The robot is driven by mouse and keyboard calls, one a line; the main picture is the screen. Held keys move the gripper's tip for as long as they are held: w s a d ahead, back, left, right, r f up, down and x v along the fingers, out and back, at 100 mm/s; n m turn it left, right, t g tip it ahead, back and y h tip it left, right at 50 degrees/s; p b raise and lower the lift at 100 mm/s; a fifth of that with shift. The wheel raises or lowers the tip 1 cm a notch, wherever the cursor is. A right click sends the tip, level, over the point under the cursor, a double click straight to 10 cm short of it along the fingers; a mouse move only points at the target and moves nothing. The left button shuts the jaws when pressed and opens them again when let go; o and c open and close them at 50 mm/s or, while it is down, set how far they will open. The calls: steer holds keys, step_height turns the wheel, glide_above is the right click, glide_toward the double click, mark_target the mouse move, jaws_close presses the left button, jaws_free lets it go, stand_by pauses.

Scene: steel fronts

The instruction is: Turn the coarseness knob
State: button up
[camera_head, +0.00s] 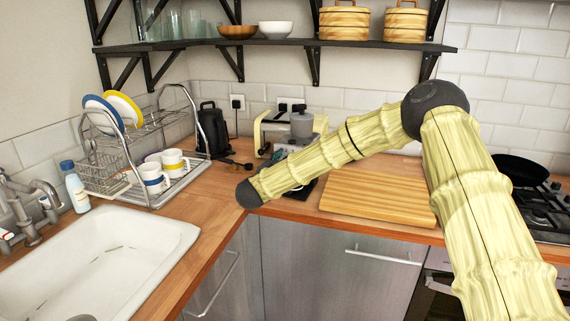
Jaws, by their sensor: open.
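A cream appliance (266,131) with a grey upper part (302,124) stands on the counter against the back wall, left of the picture's middle. It may be the machine with the coarseness knob, but I cannot make out a knob on it. My pale yellow arm crosses in front and hides its lower part. The arm comes from the lower right, bends at a dark joint and reaches left to a dark rounded end over the counter's front edge. I cannot make out any gripper fingers.
A wooden board (380,198) lies right of the appliance, and a stove with a black pan (521,170) is at far right. A black kettle (212,130), dish rack (157,122) and white sink (95,262) are left. A shelf (280,41) runs above.

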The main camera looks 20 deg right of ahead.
steer(key=v, duration=1.2)
steer(key=s+a+f+n+t+y, duration=0.1)
steer(key=s+a+f+n+y, duration=0.15)
steer(key=f, duration=0.65)
steer(key=s+a+f+n+y, duration=0.1)
steer(key=s+f+n+y, duration=0.15)
steer(key=f, duration=0.65)
steer(key=s+a+f+n+g+y, duration=0.1)
steer(key=s+f+n+g+y, duration=0.4)
steer(key=s+f, duration=1.1)
steer(key=s+d+f+n+g, duration=0.1)
steer(key=s+d+f+g, duration=0.1)
steer(key=s, duration=0.9)
steer(key=s+d+f+n+g+y, duration=0.1)
steer(key=s+d+f+g, duration=0.2)
steer(key=s+f, duration=0.4)
steer(key=s+d+f+g, duration=0.2)
steer(key=s+f+g, duration=0.2)
steer(key=s, duration=1.2)
steer(key=shift+d+f+n+y, duration=0.3)
steer(key=shift+f+n+y, duration=0.1)
steer(key=shift+f, duration=0.1)
